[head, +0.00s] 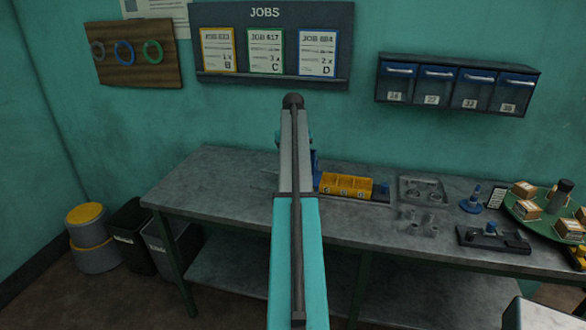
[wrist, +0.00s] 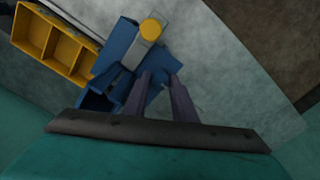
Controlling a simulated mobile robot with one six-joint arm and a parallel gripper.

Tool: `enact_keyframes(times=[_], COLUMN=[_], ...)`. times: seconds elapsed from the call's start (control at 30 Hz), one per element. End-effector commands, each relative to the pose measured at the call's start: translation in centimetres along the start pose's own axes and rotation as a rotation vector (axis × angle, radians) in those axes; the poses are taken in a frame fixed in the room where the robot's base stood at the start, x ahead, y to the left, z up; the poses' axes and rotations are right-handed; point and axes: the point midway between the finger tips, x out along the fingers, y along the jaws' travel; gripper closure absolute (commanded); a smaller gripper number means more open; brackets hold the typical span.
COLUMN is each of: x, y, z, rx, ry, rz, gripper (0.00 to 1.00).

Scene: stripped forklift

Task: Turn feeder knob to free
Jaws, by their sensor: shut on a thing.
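The feeder (wrist: 120,42) is a blue block-shaped unit on the bench beside the yellow bins, in the upper middle of the wrist view. A yellow round piece (wrist: 153,27) sits on its grey part. My gripper (wrist: 160,76) reaches the feeder with its two dark fingers on either side of a blue part, which looks like the feeder knob (wrist: 158,84). I cannot read the knob's setting. In the head view my arm hides most of the feeder and my gripper; only a blue edge (head: 315,160) shows.
Yellow bins (head: 345,186) stand right of the feeder on the grey bench (head: 205,180). Farther right are a tray (head: 424,182), loose grey parts (head: 415,222), a dark fixture (head: 493,238) and a green turntable (head: 528,210) with boxes. The bench's left end is clear.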

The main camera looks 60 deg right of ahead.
Motion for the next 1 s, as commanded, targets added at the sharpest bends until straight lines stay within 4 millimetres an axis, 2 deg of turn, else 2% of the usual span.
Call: enact_keyframes(times=[0.23,0.67,0.7,0.8,1.0], x=[0.17,0.17,0.17,0.13,0.03], y=[0.2,0.19,0.19,0.16,0.21], z=[0.29,0.3,0.29,0.23,0.1], rx=[-0.075,-0.089,-0.089,-0.089,-0.088], ry=[-0.008,-0.009,-0.009,-0.006,-0.002], rz=[0.002,0.002,0.002,0.002,0.003], gripper=[0.98,0.98,0.72,0.57,0.57])
